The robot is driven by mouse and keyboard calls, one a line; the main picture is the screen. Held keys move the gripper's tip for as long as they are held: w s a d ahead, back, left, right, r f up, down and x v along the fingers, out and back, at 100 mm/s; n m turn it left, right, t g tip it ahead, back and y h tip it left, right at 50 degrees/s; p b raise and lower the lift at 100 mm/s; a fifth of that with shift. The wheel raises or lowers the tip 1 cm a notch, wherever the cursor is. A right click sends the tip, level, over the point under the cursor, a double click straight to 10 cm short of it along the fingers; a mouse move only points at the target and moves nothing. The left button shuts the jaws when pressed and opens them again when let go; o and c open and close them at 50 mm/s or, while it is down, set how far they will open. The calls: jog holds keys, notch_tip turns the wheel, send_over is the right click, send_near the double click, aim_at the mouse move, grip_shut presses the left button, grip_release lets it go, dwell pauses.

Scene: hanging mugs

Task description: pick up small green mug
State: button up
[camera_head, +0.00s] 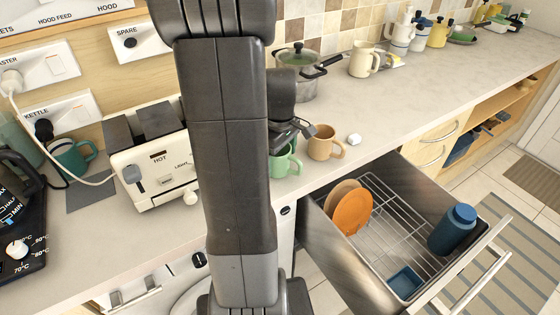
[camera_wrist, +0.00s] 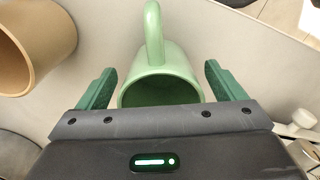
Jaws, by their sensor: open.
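The small green mug (camera_head: 284,165) stands on the counter beside the tan mug, partly hidden behind my arm in the head view. In the wrist view the green mug (camera_wrist: 165,75) lies between the two fingers, with its handle at the top of the picture and its opening toward me. My gripper (camera_wrist: 159,85) is open, one finger on each side of the mug, with a visible gap on both sides. In the head view my gripper (camera_head: 292,134) is just above the mug, its fingers mostly hidden.
A tan mug (camera_head: 324,143) stands close on the right; it also shows in the wrist view (camera_wrist: 35,40). A white toaster (camera_head: 160,165) is left of my arm. A pot (camera_head: 300,78) stands behind. An open drawer (camera_head: 323,232) with plates is below the counter edge.

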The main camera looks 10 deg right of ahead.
notch_tip(320, 180, down, 2)
jog(key=shift+f, duration=0.1)
